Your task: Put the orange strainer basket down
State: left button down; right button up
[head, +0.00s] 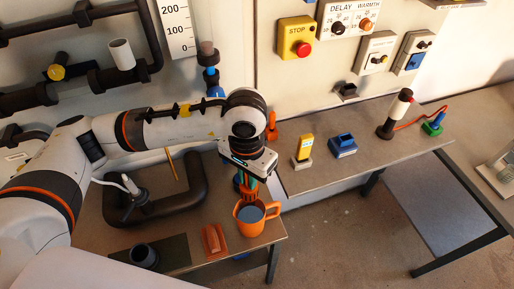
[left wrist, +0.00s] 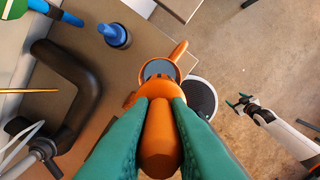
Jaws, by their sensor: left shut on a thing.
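My left gripper (head: 246,187) points down at the front right of the left bench. It is shut on an orange piece, which I take to be the orange strainer basket (left wrist: 160,138), between its green fingers in the left wrist view. The fingers hide much of it. An orange mug (head: 241,221) with a grey-blue inside and a side handle stands directly below. In the left wrist view the held piece overlaps the near rim of the mug (left wrist: 178,51); I cannot tell whether they touch. My right gripper (left wrist: 239,102) shows open and empty in the left wrist view, away from the bench.
An orange tray with a reddish block (head: 212,239) lies left of the mug. A dark cup (head: 144,256) stands farther left. A thick black curved pipe (head: 195,198) lies behind. A blue fitting (left wrist: 116,35) is near the mug. The bench edge is close on the right.

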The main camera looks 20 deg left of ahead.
aim_at(248, 186)
pick_arm(q)
jog(key=shift+w+f, duration=0.1)
jog(key=shift+w, duration=0.35)
jog(key=shift+f, duration=0.15)
jog(key=f, duration=0.1)
jog(key=s+f+b, duration=0.1)
jog(key=f, duration=0.1)
jog(key=shift+s, duration=0.2)
jog(key=f, duration=0.1)
jog(key=f+b, duration=0.1)
jog(key=f, duration=0.1)
jog(key=f+b, duration=0.1)
jog(key=f, duration=0.1)
jog(key=shift+w+f, duration=0.1)
jog(key=shift+w, duration=0.15)
jog(key=shift+f, duration=0.35)
jog(key=shift+f+b, duration=0.3)
jog(key=shift+f, duration=0.35)
pick_arm(e)
jog(key=f, duration=0.2)
jog(key=s+f, duration=0.1)
jog(key=shift+s+d+f, duration=0.1)
jog(key=shift+d+f, duration=0.2)
jog(key=shift+d, duration=0.1)
